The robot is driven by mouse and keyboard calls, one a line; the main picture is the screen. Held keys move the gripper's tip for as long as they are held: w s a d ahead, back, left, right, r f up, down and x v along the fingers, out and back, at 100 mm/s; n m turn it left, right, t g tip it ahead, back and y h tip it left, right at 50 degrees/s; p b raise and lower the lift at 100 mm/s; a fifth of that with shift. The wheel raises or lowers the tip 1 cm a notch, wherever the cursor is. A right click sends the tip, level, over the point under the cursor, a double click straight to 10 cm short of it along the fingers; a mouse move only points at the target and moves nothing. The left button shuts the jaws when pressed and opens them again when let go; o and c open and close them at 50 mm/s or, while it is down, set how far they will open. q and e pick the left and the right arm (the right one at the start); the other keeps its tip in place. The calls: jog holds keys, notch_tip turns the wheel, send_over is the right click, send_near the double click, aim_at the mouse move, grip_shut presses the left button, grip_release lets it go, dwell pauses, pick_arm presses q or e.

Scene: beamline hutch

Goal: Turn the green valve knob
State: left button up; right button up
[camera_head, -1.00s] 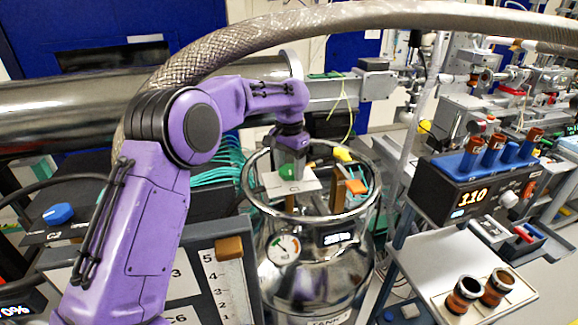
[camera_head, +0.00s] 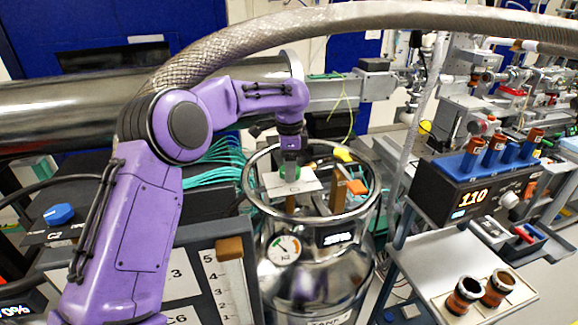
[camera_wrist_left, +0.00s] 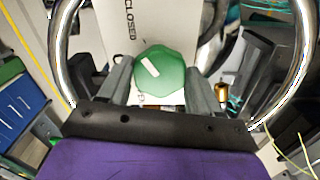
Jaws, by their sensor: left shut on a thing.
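The green valve knob (camera_wrist_left: 166,74) has a short white mark on its top and fills the middle of the left wrist view. In the head view only a bit of its green (camera_head: 297,173) shows, at the top of the steel tank (camera_head: 318,275), inside the ring-shaped rail. My left gripper (camera_wrist_left: 165,72) points down over the knob and is shut on it, one grey finger on each side. It also shows in the head view (camera_head: 291,170). A white plate (camera_wrist_left: 150,25) reading CLOSED lies beneath the knob. My right gripper is not in view.
The steel rail (camera_head: 250,190) rings the tank top, around the gripper. A yellow part (camera_head: 343,155) and an orange part (camera_head: 357,187) stand just right of the knob. A braided hose (camera_head: 350,16) arches above the arm. A box displaying 110 (camera_head: 440,190) stands to the right.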

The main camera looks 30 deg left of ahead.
pick_arm(q)
jog(key=shift+m, duration=0.3)
jog(key=o, duration=1.1)
jog(key=shift+c, duration=0.2)
notch_tip(320, 180, up, 10)
jog(key=shift+r, duration=0.25)
